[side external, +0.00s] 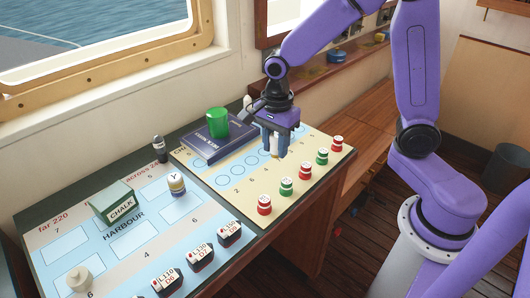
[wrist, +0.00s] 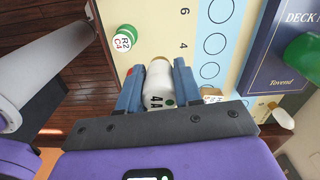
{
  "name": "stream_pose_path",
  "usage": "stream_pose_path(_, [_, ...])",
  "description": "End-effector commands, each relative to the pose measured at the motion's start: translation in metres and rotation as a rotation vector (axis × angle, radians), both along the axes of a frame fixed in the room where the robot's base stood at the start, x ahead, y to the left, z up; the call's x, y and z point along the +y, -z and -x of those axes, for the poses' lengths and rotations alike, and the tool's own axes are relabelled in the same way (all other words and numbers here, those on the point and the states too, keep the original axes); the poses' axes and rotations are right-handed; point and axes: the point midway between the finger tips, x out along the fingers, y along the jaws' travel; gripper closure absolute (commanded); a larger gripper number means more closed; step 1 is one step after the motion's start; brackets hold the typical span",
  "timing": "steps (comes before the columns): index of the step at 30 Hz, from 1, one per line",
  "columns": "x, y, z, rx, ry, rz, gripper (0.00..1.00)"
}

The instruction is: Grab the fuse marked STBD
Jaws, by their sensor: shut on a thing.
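My gripper (side external: 275,146) is over the chart board (side external: 233,187) in the side view. In the wrist view my gripper (wrist: 157,68) has its two blue-grey fingers on either side of a white fuse (wrist: 157,82) with a tan end, and is shut on it. The fuse's visible lettering looks like "4 A", with a green dot beside it; I cannot read STBD on it. In the side view the fuse (side external: 267,131) is mostly hidden by the fingers. In the wrist view another small pale piece with a label (wrist: 212,97) is just right of the fingers.
Red and green drums (side external: 285,187) line the board's near right edge. A dark blue book (side external: 213,142) with a green cup (side external: 219,122) on it lies behind left.

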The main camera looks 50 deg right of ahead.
Motion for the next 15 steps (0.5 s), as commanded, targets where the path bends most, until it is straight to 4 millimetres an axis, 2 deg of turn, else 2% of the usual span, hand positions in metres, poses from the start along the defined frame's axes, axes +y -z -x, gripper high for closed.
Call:
stream_pose_path(1, [-0.001, -0.010, 0.007, -0.006, 0.000, -0.003, 0.96])
stream_pose_path(3, [-0.003, -0.017, 0.019, -0.003, -0.001, -0.001, 0.96])
stream_pose_path(9, [-0.010, -0.031, 0.054, -0.003, -0.001, -0.001, 0.96])
stream_pose_path(15, [-0.015, -0.042, 0.078, -0.003, -0.001, -0.001, 0.96])
